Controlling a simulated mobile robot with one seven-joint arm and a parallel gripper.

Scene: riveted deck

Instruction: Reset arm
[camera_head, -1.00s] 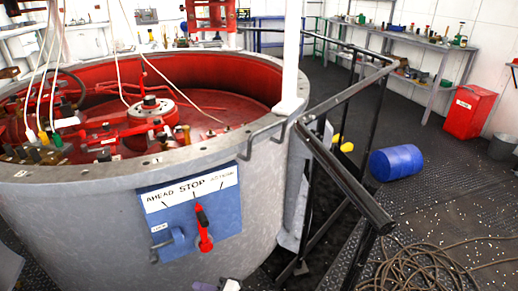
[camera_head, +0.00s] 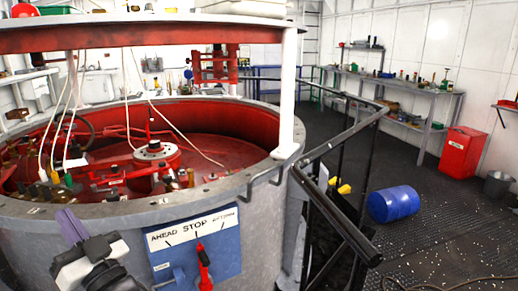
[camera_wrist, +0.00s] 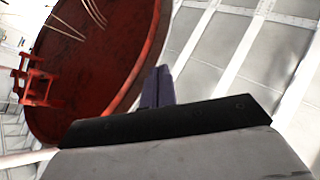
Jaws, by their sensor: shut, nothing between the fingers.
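My gripper (camera_head: 70,224) shows at the lower left of the head view, its purple fingers pointing up and to the left. It is shut and empty, in front of the grey wall of the round tank (camera_head: 265,240). It is left of the blue lever panel (camera_head: 222,262) with its red-handled lever (camera_head: 203,262), and apart from the lever. In the wrist view the purple fingers (camera_wrist: 157,86) are together, with the red underside of a round plate (camera_wrist: 95,75) beyond them.
A black railing (camera_head: 335,225) runs along the tank's right side. A blue barrel (camera_head: 393,204) lies on the deck, with a red bin (camera_head: 462,152) and a workbench (camera_head: 400,88) behind. Cables (camera_head: 440,285) lie at the lower right. Open deck shows around the barrel.

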